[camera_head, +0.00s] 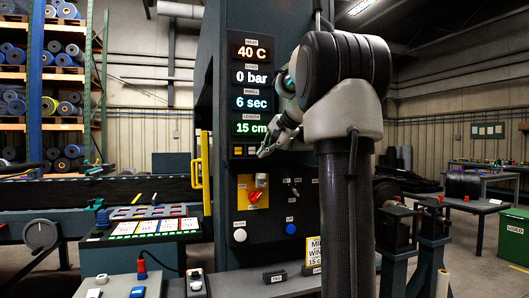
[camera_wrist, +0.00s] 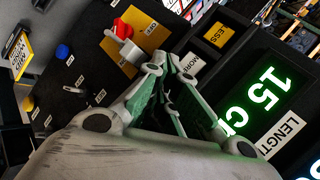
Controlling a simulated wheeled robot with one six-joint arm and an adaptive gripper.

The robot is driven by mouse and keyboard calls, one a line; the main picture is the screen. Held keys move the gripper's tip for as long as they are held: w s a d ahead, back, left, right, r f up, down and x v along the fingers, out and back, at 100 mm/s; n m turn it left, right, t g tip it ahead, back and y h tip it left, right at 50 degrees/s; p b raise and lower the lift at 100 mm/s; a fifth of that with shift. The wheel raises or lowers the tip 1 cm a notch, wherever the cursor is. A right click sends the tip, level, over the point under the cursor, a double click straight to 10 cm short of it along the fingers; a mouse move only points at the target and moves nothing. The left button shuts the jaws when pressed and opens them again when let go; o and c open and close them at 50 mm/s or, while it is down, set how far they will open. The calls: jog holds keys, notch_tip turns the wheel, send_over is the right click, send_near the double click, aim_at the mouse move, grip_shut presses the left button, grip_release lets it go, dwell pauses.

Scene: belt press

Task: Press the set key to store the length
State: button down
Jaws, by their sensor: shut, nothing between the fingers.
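The dark press column carries a green length display (camera_head: 250,128) reading 15 cm, also in the wrist view (camera_wrist: 268,98). Below it is a row of small keys. I cannot make out the set key; my gripper covers part of this row. My gripper (camera_head: 265,151) is shut and empty, its tips close to the panel at the right of the key row.
Below the keys is a red rotary switch (camera_head: 255,196) on a yellow plate. A white button (camera_head: 240,235) and a blue button (camera_head: 291,229) sit lower. Upper displays read 40 C, 0 bar and 6 sec. A yellow handle (camera_head: 201,170) stands at the column's left.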

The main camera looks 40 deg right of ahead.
jog(key=shift+s+d+f, duration=0.1)
jog(key=shift+s+d, duration=0.15)
jog(key=shift+s, duration=0.05)
jog(key=shift+s+a, duration=0.25)
jog(key=shift+s, duration=0.55)
jog(key=shift+s+a, duration=0.25)
jog(key=shift+s, duration=0.6)
jog(key=shift+s+a, duration=0.25)
jog(key=shift+s, duration=0.55)
